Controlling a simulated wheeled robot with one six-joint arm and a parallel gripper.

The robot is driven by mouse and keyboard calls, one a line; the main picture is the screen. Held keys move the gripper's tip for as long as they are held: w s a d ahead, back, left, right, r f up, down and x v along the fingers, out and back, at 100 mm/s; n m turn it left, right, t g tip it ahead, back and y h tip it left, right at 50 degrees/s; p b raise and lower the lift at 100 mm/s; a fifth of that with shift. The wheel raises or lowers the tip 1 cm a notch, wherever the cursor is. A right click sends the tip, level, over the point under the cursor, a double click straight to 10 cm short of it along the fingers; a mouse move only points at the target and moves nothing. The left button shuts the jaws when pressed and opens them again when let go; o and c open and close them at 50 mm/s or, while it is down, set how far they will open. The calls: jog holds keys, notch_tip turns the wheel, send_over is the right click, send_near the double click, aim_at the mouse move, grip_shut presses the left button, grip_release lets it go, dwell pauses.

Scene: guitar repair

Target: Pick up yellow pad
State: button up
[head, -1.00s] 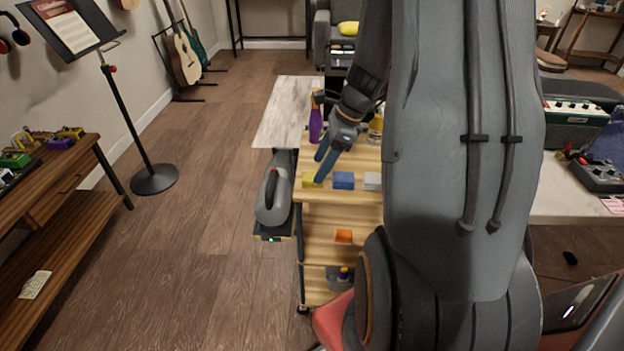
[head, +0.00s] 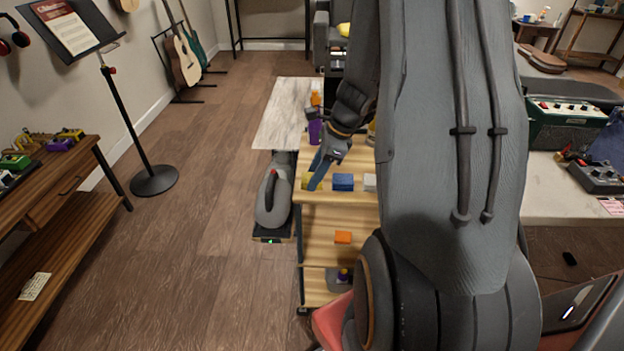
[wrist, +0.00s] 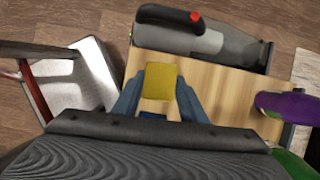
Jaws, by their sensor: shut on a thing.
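The yellow pad (wrist: 160,81) sits between the two fingers of my gripper (wrist: 157,97) in the wrist view, over the wooden top of the cart. My gripper is shut on it. In the head view my gripper (head: 316,178) is at the left front of the cart top, and its fingers hide most of the yellow pad (head: 306,181). I cannot tell whether the pad is still touching the wood.
A blue pad (head: 343,182) and a white pad (head: 370,183) lie just right of the yellow one. A purple bottle (head: 315,131) stands behind on the cart. A handheld vacuum (head: 273,196) is at the cart's left side. An orange block (head: 343,237) is on the shelf below.

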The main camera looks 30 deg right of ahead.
jog(key=shift+r, duration=0.1)
notch_tip(320, 180, up, 10)
dwell(0.4)
